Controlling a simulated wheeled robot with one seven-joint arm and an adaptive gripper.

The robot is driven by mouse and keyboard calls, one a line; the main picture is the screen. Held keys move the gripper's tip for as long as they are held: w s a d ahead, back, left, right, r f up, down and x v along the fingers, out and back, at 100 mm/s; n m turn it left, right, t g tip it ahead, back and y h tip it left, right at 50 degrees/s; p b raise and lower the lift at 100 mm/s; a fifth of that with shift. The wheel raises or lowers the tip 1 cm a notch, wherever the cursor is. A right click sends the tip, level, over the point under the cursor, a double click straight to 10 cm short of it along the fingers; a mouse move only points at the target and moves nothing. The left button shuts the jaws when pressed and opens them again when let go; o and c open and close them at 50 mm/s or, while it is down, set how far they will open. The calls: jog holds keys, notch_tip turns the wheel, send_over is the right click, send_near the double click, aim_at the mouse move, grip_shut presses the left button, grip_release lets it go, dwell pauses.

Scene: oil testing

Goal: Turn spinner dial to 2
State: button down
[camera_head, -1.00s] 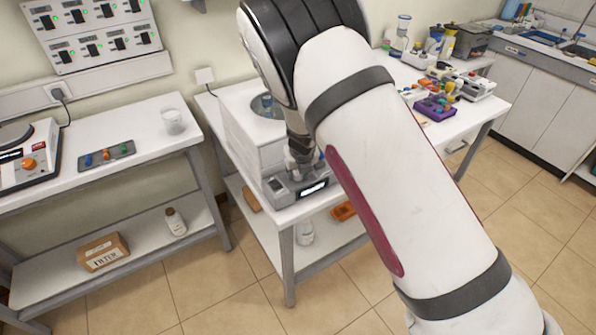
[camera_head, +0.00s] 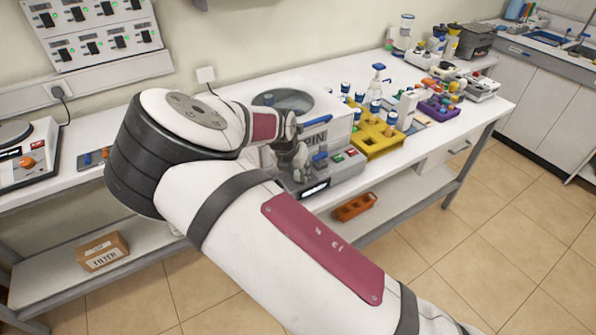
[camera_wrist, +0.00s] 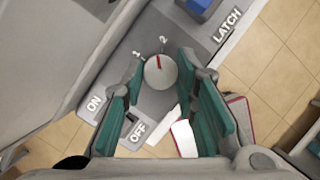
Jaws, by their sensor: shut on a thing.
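The spinner (camera_head: 333,107) is a white machine with a round grey bowl on top, standing on the white bench. Its grey control panel (camera_wrist: 190,28) carries ON, OFF and LATCH labels. The round pale dial (camera_wrist: 160,75) has a red pointer mark and the numbers 1 and 2 beside it. The red mark points up, close to the 2. My gripper (camera_wrist: 160,67) is shut on the dial, with a teal-padded finger on each side. In the head view my gripper (camera_head: 300,172) is at the panel and hides the dial.
A yellow rack (camera_head: 378,138) with blue-capped bottles stands right of the spinner. A purple tray (camera_head: 440,108) is farther right. An orange tray (camera_head: 354,207) lies on the shelf below. My arm covers part of the left bench. The floor at right is clear.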

jog(key=shift+m, duration=0.3)
jog(key=c, duration=1.3)
grip_release()
jog(key=v, duration=1.2)
jog(key=shift+w+a, duration=0.1)
